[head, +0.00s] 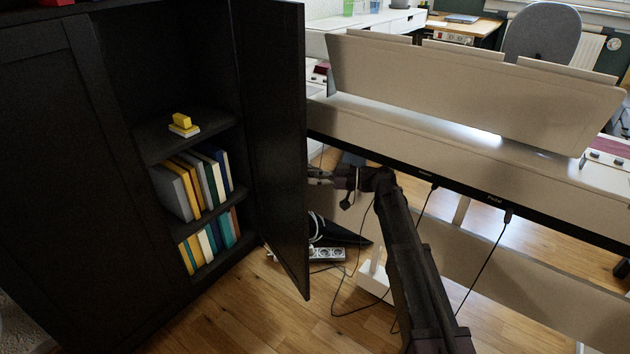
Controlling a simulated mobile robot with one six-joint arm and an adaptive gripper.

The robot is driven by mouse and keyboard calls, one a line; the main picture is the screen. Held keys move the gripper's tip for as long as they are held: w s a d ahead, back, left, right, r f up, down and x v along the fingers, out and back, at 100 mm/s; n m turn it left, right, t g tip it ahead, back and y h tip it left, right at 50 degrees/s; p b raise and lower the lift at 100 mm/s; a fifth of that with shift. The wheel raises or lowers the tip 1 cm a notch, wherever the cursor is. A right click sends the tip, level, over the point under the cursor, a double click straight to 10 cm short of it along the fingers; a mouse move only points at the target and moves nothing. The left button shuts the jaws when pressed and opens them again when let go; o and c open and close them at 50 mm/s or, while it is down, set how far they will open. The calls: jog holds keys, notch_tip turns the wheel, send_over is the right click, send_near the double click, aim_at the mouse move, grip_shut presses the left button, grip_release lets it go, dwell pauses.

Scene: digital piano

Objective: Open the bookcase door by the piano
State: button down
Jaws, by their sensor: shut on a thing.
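The black bookcase (110,180) stands at the left. Its right-hand door (275,140) is swung wide open, pointing out toward me, with its inner face showing. Its left-hand door (50,130) is shut. My gripper (316,176) is at the free edge of the open door, on its outer side, with the fingers pointing left. It is shut on the door there. The exact hold and any handle are hidden behind the door panel.
Shelves hold several books (195,182) and a small yellow object (182,122). The piano (470,110) stands right of the door, close beside my arm. Cables, a power strip (327,254) and a white box (373,278) lie on the floor below. Wooden floor in front is clear.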

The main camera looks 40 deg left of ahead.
jog(key=shift+w+a+r, duration=0.1)
jog(key=shift+w+a, duration=0.3)
jog(key=shift+a, duration=0.15)
jog(key=shift+c, duration=2.2)
grip_release()
jog(key=shift+s, duration=0.1)
jog(key=shift+d, duration=0.25)
